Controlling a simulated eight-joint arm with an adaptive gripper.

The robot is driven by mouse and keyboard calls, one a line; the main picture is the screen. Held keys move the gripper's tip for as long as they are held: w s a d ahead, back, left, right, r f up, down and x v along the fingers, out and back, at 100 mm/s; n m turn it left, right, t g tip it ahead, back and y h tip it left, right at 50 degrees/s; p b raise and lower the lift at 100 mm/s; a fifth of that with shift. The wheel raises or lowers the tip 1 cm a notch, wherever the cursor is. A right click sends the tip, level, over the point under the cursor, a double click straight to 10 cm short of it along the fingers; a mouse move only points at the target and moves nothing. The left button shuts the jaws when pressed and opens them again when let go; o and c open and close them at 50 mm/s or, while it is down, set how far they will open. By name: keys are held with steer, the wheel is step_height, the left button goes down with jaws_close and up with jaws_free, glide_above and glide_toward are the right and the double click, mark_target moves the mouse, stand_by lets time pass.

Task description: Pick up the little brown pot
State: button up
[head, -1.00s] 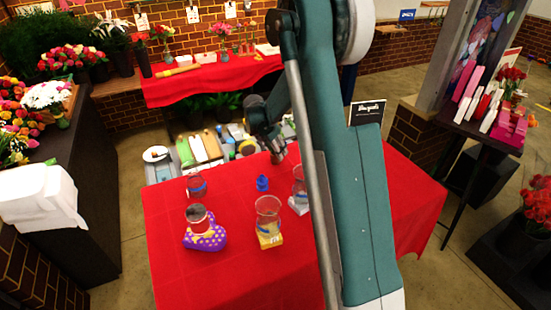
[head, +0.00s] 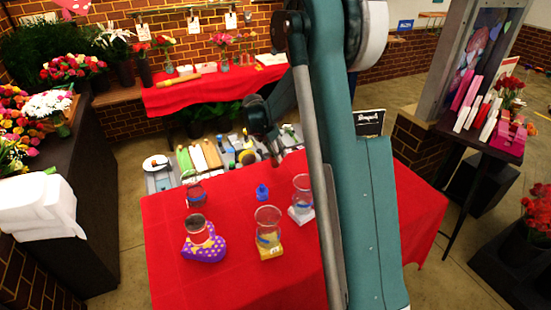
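I cannot clearly make out a little brown pot; my arm hides part of the red table (head: 175,285). My gripper (head: 275,157) shows small and dark beside my arm, over the table's far edge. Its fingers point down, and I cannot tell whether they are open or hold anything. On the table, a glass jar (head: 197,228) stands at a purple polka-dotted piece (head: 204,249). A glass vase (head: 267,222) stands on a yellow block (head: 269,250). A small blue bottle (head: 262,193) stands farther back.
Another glass vase (head: 302,190) on a white block (head: 301,214) stands close to my arm. A glass jar (head: 195,188) stands at the back left. A low shelf of tools (head: 200,157) lies beyond the table. The table's front left is clear.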

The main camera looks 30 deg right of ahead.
steer(key=shift+r, duration=2.9)
steer(key=shift+d, duration=0.15)
